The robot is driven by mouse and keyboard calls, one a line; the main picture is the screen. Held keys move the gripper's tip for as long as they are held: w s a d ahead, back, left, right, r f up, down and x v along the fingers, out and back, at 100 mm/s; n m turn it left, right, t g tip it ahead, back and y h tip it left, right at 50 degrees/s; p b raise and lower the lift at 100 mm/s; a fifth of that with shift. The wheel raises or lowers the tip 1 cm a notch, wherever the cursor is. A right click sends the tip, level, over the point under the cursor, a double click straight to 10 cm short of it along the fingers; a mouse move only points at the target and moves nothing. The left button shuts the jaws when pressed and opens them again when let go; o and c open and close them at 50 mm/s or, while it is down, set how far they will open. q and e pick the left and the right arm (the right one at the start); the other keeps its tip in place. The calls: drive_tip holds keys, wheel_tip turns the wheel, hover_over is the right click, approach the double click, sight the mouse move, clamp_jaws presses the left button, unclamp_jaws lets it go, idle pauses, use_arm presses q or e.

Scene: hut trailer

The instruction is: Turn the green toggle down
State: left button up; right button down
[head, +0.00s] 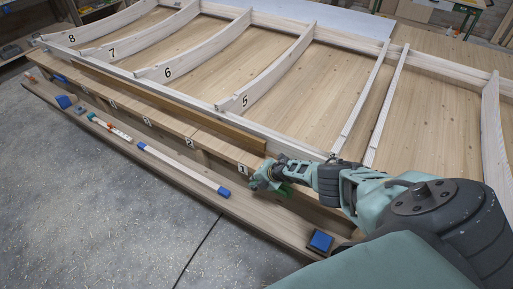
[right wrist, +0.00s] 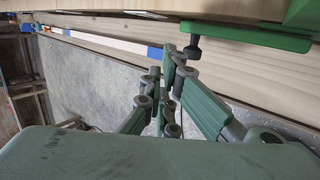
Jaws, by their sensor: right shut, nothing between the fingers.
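The green toggle (head: 285,189) shows small in the head view at the edge of the workbench, by the board marked 1, partly hidden by my right gripper. In the right wrist view, a green bar (right wrist: 245,37) with a dark knob at its left end is under the wooden edge; I take it to be the toggle. My right gripper (head: 257,182) is shut and empty beside it. In the right wrist view, the gripper's fingertips (right wrist: 172,62) are close to the knob, just below and left of it; I cannot tell whether they touch. My left gripper is not in view.
A long wooden bench shelf (head: 150,160) runs along the front, with a white bar with blue ends (head: 185,168) and a blue block (head: 320,241) on it. White numbered ribs (head: 280,75) stand on the wooden panel behind. The grey floor (head: 90,220) in front is clear.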

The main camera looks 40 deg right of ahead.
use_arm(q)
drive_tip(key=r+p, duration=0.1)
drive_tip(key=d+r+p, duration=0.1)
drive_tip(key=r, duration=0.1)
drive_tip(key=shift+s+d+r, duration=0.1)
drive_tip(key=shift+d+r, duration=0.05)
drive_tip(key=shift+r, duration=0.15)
use_arm(e)
wheel_tip(320, 180, up, 6)
drive_tip(key=s, duration=0.1)
drive_tip(key=shift+d, duration=0.15)
drive_tip(key=shift+s, duration=0.15)
